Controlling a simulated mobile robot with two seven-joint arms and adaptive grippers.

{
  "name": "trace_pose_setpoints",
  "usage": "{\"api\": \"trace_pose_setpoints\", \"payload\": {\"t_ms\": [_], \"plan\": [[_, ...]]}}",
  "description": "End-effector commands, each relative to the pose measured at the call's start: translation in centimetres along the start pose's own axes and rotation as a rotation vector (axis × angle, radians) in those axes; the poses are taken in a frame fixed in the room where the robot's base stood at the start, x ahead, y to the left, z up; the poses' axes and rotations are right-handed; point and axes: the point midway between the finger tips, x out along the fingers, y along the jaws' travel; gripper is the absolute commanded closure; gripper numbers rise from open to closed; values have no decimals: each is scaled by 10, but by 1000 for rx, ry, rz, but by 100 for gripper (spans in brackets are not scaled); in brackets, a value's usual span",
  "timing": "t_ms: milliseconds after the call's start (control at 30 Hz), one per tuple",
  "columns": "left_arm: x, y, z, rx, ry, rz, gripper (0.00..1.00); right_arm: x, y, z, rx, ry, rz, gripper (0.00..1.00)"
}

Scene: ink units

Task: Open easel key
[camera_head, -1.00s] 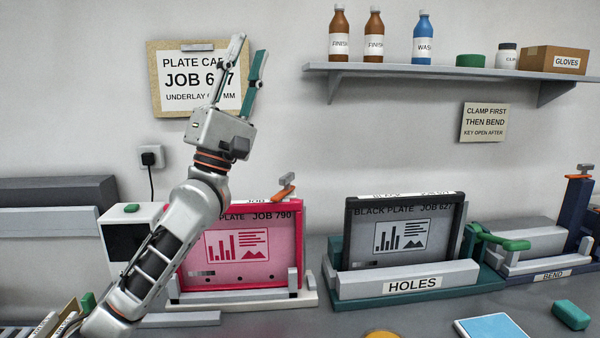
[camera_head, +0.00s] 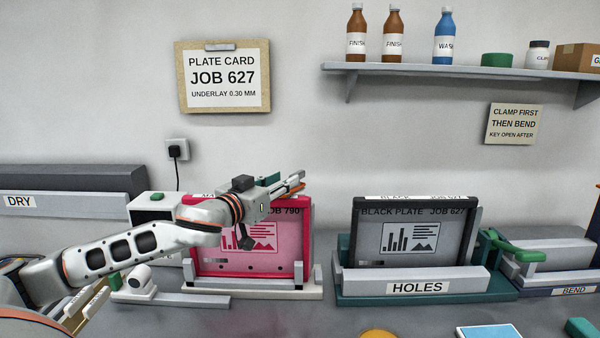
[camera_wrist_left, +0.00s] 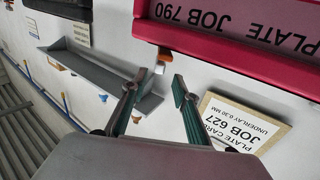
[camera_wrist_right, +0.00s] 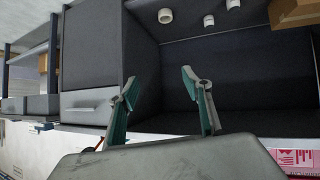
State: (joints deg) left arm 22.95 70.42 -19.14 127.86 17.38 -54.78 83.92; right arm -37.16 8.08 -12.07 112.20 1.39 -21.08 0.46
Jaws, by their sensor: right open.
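The pink plate marked JOB 790 (camera_head: 212,268) stands upright in the left easel (camera_head: 250,292); its edge also shows in the left wrist view (camera_wrist_left: 240,45). My left gripper (camera_head: 287,183) is at the plate's top edge and covers part of it. An orange piece (camera_head: 297,188), seemingly the easel key, shows beside its fingertips; whether they touch is unclear. The left fingers are apart in the left wrist view (camera_wrist_left: 161,80), with nothing clearly between them. My right gripper (camera_wrist_right: 159,80) is open and empty before a dark grey recess.
The black plate JOB 627 (camera_head: 365,255) stands in the teal HOLES fixture (camera_head: 345,297) to the right. The green-handled BEND unit (camera_head: 550,255) is farther right. A bottle shelf (camera_head: 450,73) is above. A dark DRY unit (camera_head: 70,185) is at left.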

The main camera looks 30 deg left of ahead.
Motion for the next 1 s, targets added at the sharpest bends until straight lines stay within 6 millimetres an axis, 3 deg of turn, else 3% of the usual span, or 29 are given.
{"api": "trace_pose_setpoints", "payload": {"t_ms": [500,900,1000], "plan": [[64,2,-2,-3,1,3,71,-9,15,17,5,-61,28,51],[71,2,0,-2,0,4,71,-10,15,18,17,-65,33,51],[71,2,0,-2,0,4,94,-10,14,18,17,-64,33,51]]}}
